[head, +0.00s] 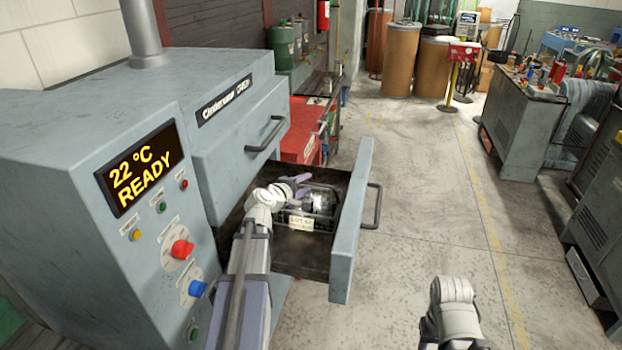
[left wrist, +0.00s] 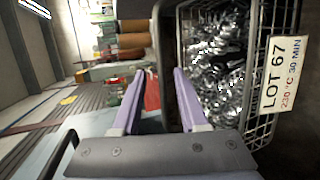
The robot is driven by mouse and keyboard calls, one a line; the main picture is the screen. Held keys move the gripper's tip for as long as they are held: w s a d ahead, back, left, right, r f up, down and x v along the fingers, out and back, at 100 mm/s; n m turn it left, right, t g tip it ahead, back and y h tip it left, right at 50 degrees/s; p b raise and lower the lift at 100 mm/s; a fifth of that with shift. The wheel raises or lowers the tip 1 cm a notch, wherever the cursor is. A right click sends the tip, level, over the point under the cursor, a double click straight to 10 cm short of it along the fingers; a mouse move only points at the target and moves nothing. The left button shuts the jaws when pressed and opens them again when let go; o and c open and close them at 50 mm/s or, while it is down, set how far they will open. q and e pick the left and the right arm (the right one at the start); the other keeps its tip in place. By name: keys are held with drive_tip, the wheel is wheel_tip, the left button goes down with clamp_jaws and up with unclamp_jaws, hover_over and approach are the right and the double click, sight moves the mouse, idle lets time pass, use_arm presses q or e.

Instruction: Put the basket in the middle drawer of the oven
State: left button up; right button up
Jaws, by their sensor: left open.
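The grey oven (head: 70,120) stands at the left, its display reading 22 °C READY. The drawer below its top drawer (head: 235,130) is pulled out, its front panel (head: 352,220) facing right. The wire basket (head: 318,222) is inside this open drawer and appears to sit on its dark floor. In the left wrist view the basket (left wrist: 262,125) holds shiny metal parts and a tag reading LOT 67, 230 °C, 30 MIN. My right gripper's fingers are out of sight.
My right arm (head: 453,300) is at the bottom, over clear floor. A cluttered workbench (head: 525,110) is at the right, with brown drums (head: 402,60) at the back.

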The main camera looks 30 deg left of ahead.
use_arm(q)
drive_tip(key=p+v, duration=0.1)
drive_tip(key=v, duration=0.6)
drive_tip(key=shift+p, duration=0.4)
